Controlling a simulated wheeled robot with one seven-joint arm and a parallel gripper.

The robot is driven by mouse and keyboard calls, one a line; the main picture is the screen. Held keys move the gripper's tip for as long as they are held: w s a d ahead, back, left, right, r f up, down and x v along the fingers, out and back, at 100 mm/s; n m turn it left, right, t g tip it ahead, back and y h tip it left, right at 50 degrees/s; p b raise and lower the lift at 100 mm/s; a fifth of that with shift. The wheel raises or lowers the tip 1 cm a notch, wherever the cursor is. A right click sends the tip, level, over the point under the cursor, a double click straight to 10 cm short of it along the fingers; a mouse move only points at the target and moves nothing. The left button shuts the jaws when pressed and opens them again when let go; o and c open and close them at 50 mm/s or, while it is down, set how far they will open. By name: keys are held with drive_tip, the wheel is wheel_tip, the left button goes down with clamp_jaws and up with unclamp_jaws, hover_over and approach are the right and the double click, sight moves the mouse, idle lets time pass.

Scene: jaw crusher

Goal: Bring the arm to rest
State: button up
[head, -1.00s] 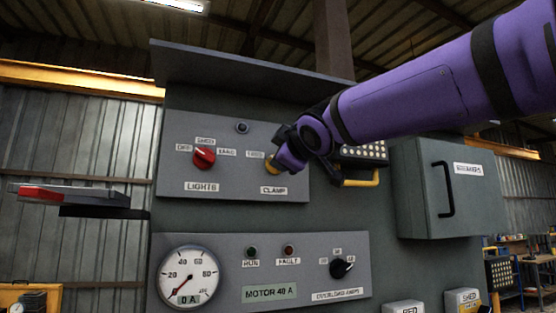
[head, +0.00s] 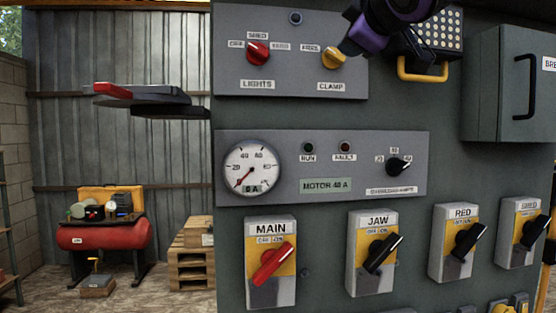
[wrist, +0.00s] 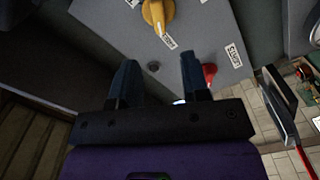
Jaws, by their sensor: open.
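My gripper (head: 350,46) is at the top of the head view, in front of the grey panel, beside the upper right of the yellow CLAMP knob (head: 333,58). In the wrist view my gripper (wrist: 158,70) has its two dark fingers spread with nothing between them. The yellow knob (wrist: 157,14) shows beyond the fingertips there, apart from them. The red LIGHTS knob (head: 257,53) is to the left on the same panel. It also shows in the wrist view (wrist: 209,73), beside the right finger. Most of my arm is outside the head view.
A yellow-handled lamp (head: 422,68) and a grey breaker box (head: 508,85) stand out from the cabinet at right. A gauge (head: 250,168) and several switches, including MAIN (head: 270,262), are below. A red-tipped shelf-like piece (head: 150,98) juts out at left.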

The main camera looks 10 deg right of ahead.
drive_tip(key=s+d+f+m+g, duration=0.2)
drive_tip(key=s+f+m+g, duration=0.2)
drive_tip(key=f, duration=0.8)
drive_tip(key=s+d+f+m+g, duration=0.3)
drive_tip(key=s+f, duration=0.5)
drive_tip(key=f, duration=0.5)
drive_tip(key=s+d+f+m+g, duration=0.2)
drive_tip(key=s+f+m+g, duration=0.3)
drive_tip(key=f, duration=0.7)
drive_tip(key=shift+s+d+f+g, duration=0.2)
drive_tip(key=shift+s+f+g, duration=0.2)
drive_tip(key=shift+s, duration=0.6)
